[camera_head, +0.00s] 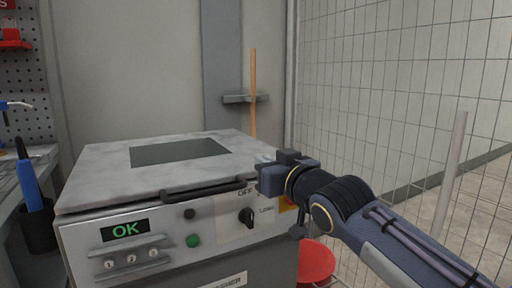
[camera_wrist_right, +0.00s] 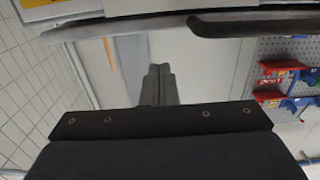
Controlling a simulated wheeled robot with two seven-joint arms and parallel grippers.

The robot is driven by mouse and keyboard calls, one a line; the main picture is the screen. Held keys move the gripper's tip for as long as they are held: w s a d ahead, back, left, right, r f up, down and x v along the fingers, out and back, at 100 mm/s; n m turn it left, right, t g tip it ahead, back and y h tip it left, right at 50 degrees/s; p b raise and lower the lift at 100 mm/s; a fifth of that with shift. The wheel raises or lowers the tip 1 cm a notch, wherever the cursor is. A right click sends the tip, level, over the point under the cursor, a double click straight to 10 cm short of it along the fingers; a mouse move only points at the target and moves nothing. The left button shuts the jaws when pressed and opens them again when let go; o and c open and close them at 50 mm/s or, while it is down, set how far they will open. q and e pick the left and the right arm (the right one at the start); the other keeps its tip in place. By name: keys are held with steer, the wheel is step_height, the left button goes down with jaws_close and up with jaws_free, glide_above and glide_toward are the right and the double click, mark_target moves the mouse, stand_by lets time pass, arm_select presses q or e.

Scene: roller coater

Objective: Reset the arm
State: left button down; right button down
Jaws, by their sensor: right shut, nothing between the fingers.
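My right arm comes in from the lower right in the head view. Its gripper (camera_head: 268,180) is shut and empty, beside the right front corner of the machine's lid, close to the right end of the black lid handle (camera_head: 203,189). I cannot tell whether it touches the machine. In the right wrist view the shut fingers (camera_wrist_right: 159,72) point away from the camera, with the dark handle (camera_wrist_right: 255,22) above them. The machine (camera_head: 150,252) has its lid (camera_head: 105,170) down. Its display (camera_head: 125,230) reads OK. My left gripper is not in view.
A black rotary knob (camera_head: 246,217) and a green button (camera_head: 193,240) sit on the front panel. A red round seat (camera_head: 316,262) stands right of the machine. A wire mesh fence (camera_head: 400,90) runs along the right. A pegboard (camera_head: 28,75) with tools is at the left.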

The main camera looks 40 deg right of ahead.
steer(key=s+a+f, duration=0.1)
steer(key=s+f, duration=0.1)
steer(key=s, duration=0.4)
steer(key=shift+a+p, duration=0.3)
steer(key=shift+p, duration=0.15)
steer(key=a+f+g+y, duration=0.2)
steer(key=a+f+g, duration=0.15)
steer(key=f, duration=0.45)
steer(key=a+f+g+y, duration=0.2)
steer(key=a+f, duration=0.3)
steer(key=f, duration=0.4)
steer(key=s+a+f+n+g+y, duration=0.1)
steer(key=s+a+f+g+y, duration=0.1)
steer(key=s+a+f+g, duration=0.25)
steer(key=s+a+f+g+y, duration=0.1)
steer(key=s+a+f+y, duration=0.1)
steer(key=s+a+f, duration=0.45)
step_height(320, 180, up, 36)
steer(key=w+d+p, duration=0.1)
steer(key=w+p, duration=0.1)
steer(key=p, duration=3.6)
steer(key=shift+w+d+g, duration=0.2)
steer(key=shift+g, duration=0.1)
steer(key=shift+r, duration=0.1)
